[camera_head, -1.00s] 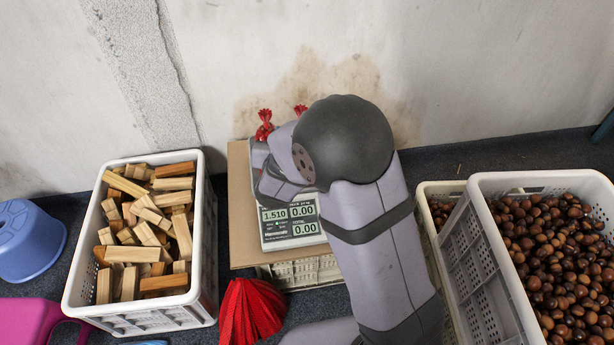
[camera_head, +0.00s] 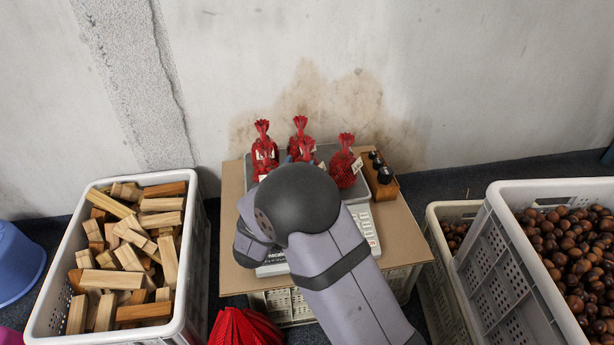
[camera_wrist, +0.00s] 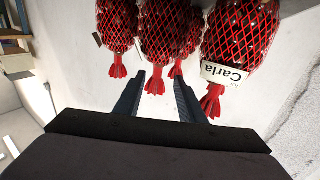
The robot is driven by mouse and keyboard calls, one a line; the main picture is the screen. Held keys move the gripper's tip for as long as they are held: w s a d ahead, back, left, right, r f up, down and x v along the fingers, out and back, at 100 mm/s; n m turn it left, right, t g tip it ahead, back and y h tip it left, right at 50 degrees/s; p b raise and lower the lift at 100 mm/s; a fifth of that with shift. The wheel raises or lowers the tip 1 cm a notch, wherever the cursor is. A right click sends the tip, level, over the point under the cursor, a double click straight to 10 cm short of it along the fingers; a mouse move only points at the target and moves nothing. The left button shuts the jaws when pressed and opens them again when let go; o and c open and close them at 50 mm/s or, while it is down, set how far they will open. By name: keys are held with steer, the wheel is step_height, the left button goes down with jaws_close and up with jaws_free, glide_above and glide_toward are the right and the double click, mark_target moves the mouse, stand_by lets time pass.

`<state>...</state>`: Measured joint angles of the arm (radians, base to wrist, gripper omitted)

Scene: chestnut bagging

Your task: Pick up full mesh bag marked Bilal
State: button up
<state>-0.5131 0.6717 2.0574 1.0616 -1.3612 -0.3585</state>
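Several full red mesh bags stand upright on the scale in the head view: a left one (camera_head: 263,156), a back one (camera_head: 299,127), a middle one (camera_head: 308,149) and a right one (camera_head: 343,168). The wrist view shows them upside down, with a bag tagged "Carla" (camera_wrist: 243,35) at right, a middle bag (camera_wrist: 163,30) and a left bag (camera_wrist: 117,25). No tag reading Bilal is legible. My gripper (camera_wrist: 159,78) is open and empty, with its fingers around the middle bag's gathered top in the picture; whether they touch it is unclear. My arm hides it in the head view.
The scale (camera_head: 272,269) sits on a cardboard-topped crate (camera_head: 232,233). A wooden block with dark knobs (camera_head: 381,179) stands right of the bags. A crate of wood pieces (camera_head: 43,310) is left, a chestnut crate (camera_head: 495,275) right. Empty red mesh (camera_head: 243,330) lies in front.

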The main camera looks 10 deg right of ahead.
steer(key=shift+d+b+x, duration=0.25)
steer(key=shift+b+x, duration=1.05)
steer(key=shift+x, duration=1.4)
steer(key=shift+w+d, duration=0.2)
steer(key=shift+w, duration=0.05)
jaws_close()
